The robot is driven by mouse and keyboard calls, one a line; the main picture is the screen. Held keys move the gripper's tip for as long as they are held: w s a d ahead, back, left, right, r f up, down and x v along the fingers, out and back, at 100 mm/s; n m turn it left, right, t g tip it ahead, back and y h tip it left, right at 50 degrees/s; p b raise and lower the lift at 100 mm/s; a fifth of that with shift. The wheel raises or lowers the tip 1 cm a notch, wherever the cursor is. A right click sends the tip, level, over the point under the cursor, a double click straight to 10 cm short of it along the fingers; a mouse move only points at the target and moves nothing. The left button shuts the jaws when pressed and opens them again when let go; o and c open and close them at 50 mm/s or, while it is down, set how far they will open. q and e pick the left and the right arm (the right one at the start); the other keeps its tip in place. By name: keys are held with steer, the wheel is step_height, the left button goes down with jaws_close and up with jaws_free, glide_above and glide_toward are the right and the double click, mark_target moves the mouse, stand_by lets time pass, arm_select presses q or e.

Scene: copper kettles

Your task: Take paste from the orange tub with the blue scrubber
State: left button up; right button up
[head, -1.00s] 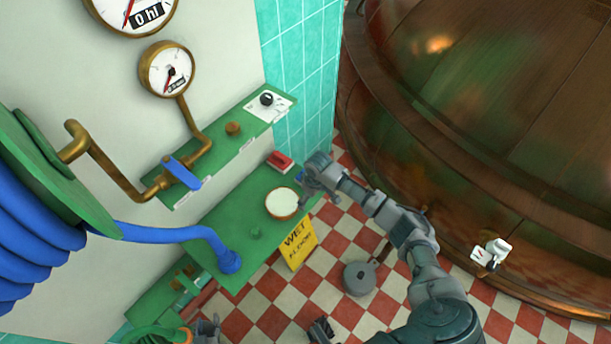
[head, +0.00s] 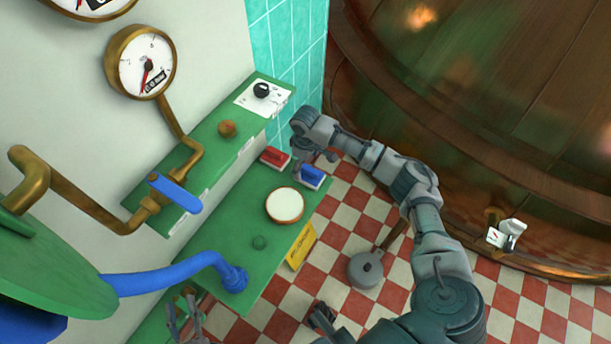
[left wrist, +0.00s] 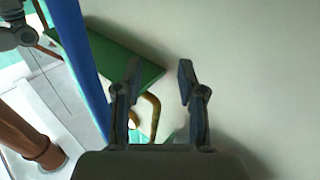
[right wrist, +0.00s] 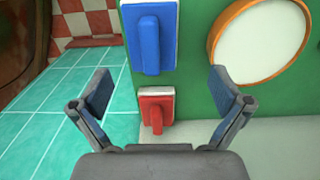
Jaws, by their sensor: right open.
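The blue scrubber (head: 312,177) lies on the green shelf's right end, its handle facing up; it also shows in the right wrist view (right wrist: 144,30). The orange tub (head: 285,206), round with white paste inside, stands on the same shelf to its lower left; its orange rim shows in the right wrist view (right wrist: 216,50). My right gripper (head: 318,158) is open and empty above the scrubber; in its wrist view (right wrist: 162,90) both scrubbers show beyond the spread fingers. My left gripper (head: 185,320) is open and empty at the bottom left; its wrist view (left wrist: 160,75) faces the wall.
A red scrubber (head: 275,157) lies beside the blue one, close to the wall. A copper kettle (head: 480,120) fills the right.

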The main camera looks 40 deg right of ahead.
mark_target(311, 169)
steer(key=shift+s+d+f, duration=0.15)
steer(key=shift+d+f, duration=0.05)
steer(key=shift+f, duration=0.1)
steer(key=f, duration=0.1)
steer(key=d+f+b, duration=0.1)
steer(key=f, duration=0.1)
steer(key=d+f+b, duration=0.1)
steer(key=f, duration=0.1)
steer(key=shift+s, duration=0.15)
steer(key=shift+a+f, duration=0.1)
steer(key=shift+f, duration=0.05)
steer(key=shift+a, duration=0.2)
steer(key=shift+a+r, duration=0.35)
steer(key=shift+a, duration=0.1)
steer(key=shift+c, duration=1.4)
steer(key=shift+d+f, duration=0.1)
steer(key=shift+d, duration=0.2)
steer(key=c, duration=0.8)
arm_select(q)
step_height(311, 169, up, 6)
steer(key=s+d+t, duration=0.1)
steer(key=d+t, duration=0.1)
steer(key=t, duration=0.2)
steer(key=shift+s+f+t+h, duration=0.15)
steer(key=shift+s+t+h, duration=0.15)
steer(key=shift+t+h, duration=0.1)
arm_select(e)
steer(key=shift+d, duration=0.15)
steer(key=c, duration=0.3)
